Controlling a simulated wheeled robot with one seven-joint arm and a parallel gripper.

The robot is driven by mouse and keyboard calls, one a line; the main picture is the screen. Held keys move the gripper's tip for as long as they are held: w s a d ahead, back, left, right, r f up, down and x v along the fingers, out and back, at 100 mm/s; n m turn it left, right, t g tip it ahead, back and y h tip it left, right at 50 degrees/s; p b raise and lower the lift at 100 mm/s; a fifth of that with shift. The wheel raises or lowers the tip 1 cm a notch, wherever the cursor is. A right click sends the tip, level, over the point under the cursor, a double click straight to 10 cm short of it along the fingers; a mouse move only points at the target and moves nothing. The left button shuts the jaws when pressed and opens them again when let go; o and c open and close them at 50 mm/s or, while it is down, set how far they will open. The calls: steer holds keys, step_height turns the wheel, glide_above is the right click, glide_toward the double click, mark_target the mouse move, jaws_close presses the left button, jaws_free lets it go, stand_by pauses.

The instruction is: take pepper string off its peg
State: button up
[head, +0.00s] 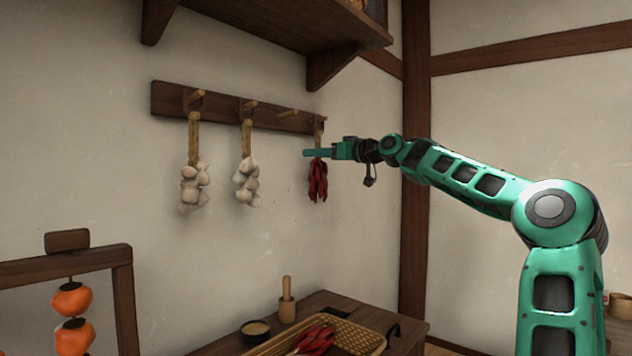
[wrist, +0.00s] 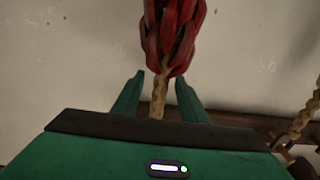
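The pepper string (head: 317,182), a bunch of dark red peppers on a straw cord, hangs from the rightmost peg (head: 321,118) of the wooden rail (head: 226,108). My gripper (head: 318,153) is at the cord just above the peppers and below the peg. In the wrist view, which looks upside down, the peppers (wrist: 172,35) are at the top and the cord (wrist: 159,92) runs down between my two fingers. The fingers (wrist: 160,85) are apart, with a gap on each side of the cord. The cord's loop at the peg is hidden there by my gripper.
Two garlic strings (head: 194,185) (head: 246,180) hang from pegs to the left; the peg between them and the peppers is bare. A shelf (head: 290,25) is above. Below, a table (head: 325,300) bears a basket (head: 358,335) with red peppers, a bowl (head: 255,329) and a mortar (head: 287,308).

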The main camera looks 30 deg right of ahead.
jaws_close()
steer(key=shift+r, duration=0.1)
steer(key=shift+r, duration=0.5)
steer(key=shift+s+d+r, duration=0.1)
steer(key=shift+d+r, duration=0.05)
steer(key=shift+r, duration=0.05)
steer(key=v, duration=1.7)
steer(key=shift+s, duration=0.35)
